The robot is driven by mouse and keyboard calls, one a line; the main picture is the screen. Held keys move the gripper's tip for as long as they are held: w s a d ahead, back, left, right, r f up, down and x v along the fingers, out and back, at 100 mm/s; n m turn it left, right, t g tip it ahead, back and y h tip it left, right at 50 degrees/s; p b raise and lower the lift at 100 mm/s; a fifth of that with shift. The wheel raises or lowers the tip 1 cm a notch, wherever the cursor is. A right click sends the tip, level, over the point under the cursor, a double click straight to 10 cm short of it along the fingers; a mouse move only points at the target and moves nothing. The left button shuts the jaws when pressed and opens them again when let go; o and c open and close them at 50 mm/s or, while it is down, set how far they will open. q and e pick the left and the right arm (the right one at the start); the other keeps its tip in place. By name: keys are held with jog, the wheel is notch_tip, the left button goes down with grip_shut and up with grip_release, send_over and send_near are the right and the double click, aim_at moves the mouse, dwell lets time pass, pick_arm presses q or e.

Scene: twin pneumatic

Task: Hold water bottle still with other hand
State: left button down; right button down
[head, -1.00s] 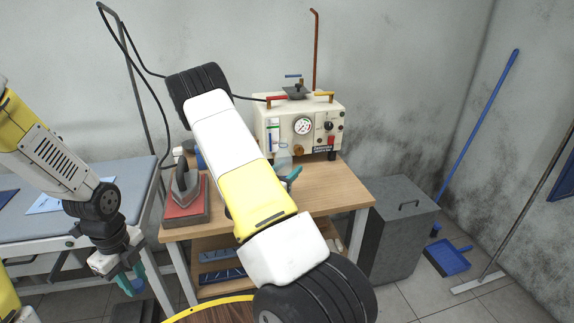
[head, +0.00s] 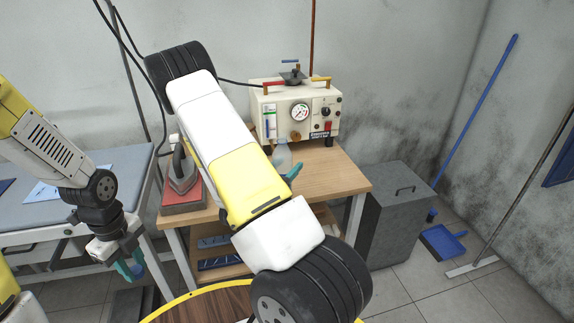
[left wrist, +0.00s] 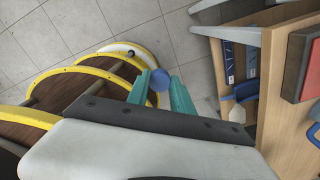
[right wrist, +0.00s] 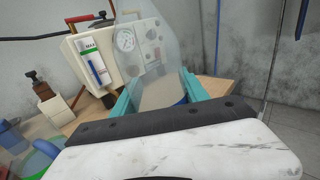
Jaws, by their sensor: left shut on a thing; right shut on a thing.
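The clear water bottle (right wrist: 160,65) is between the teal fingers of my right gripper (right wrist: 157,92) in the right wrist view. In the head view the bottle (head: 283,156) shows in front of the white machine, partly hidden by my right arm. One teal finger of the right gripper (head: 292,172) shows beside it. My left gripper (head: 131,268) is low at the left, pointing down, away from the bottle. It is shut on a small blue round thing (left wrist: 159,81), seen between its fingers in the left wrist view; it looks like a cap.
A white machine (head: 285,125) with a gauge stands at the back of the wooden table (head: 335,180). An iron (head: 183,170) rests on a red pad (head: 183,197) at the table's left. A padded board (head: 125,165) is further left. A grey bin (head: 400,225) stands right.

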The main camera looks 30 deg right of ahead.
dwell(0.4)
jog(key=c, duration=1.3)
grip_release()
grip_shut()
jog(key=shift+a, duration=0.1)
